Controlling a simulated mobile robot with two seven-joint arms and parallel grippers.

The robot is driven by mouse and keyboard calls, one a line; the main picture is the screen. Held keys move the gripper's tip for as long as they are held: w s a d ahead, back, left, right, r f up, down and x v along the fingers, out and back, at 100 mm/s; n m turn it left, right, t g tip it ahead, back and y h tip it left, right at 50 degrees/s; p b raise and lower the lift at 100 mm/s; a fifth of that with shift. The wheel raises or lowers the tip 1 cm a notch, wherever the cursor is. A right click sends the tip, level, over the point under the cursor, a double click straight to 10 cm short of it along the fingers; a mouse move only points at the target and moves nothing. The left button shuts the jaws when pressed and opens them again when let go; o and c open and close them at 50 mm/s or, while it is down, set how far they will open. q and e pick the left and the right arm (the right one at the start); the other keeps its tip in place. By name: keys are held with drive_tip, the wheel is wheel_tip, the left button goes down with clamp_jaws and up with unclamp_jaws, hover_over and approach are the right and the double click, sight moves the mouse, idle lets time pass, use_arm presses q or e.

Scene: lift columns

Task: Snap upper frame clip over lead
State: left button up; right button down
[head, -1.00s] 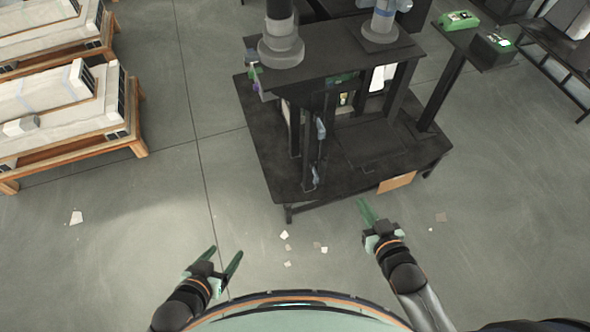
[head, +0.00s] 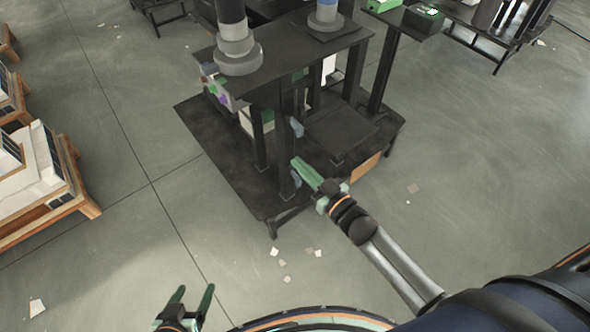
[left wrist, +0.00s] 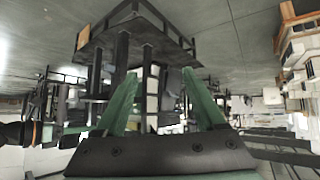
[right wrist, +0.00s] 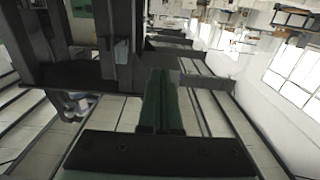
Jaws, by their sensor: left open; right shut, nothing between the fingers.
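The black lift-column frame (head: 287,140) stands on a dark table. A small blue-grey piece (head: 297,127), perhaps the upper clip, sits partway up its front post. It also shows in the right wrist view (right wrist: 121,52). A second greyish piece (head: 296,178) is lower on the post, partly behind my right gripper. I cannot make out the lead. My right gripper (head: 297,163) is shut and empty, its fingertips by the post, below the upper piece in the head view; contact cannot be told. My left gripper (head: 193,291) is open and empty, low over the floor, away from the frame.
The table (head: 222,150) has bare top left of the posts. A dark upper shelf (head: 290,58) carries grey cylindrical columns (head: 238,50). A cardboard piece (head: 366,168) is at the table's front edge. Wooden pallets (head: 60,205) stand at left. Paper scraps (head: 282,263) lie on otherwise open floor.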

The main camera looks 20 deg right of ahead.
sight(295, 127)
use_arm(q)
drive_tip(key=shift+w+d+f+b, duration=0.2)
drive_tip(key=shift+d+f+b, duration=0.3)
drive_tip(key=shift+b, duration=0.4)
drive_tip(key=shift+w+d+f+b, duration=0.2)
drive_tip(key=shift+d+f+b, duration=0.3)
drive_tip(key=shift+b, duration=0.4)
use_arm(e)
drive_tip(key=d+x, duration=0.2)
drive_tip(key=x, duration=0.7)
drive_tip(key=shift+w, duration=0.45)
use_arm(q)
drive_tip(key=shift+s+a+f, duration=0.1)
drive_tip(key=shift+a+f, duration=0.05)
use_arm(e)
drive_tip(key=shift+a, duration=0.1)
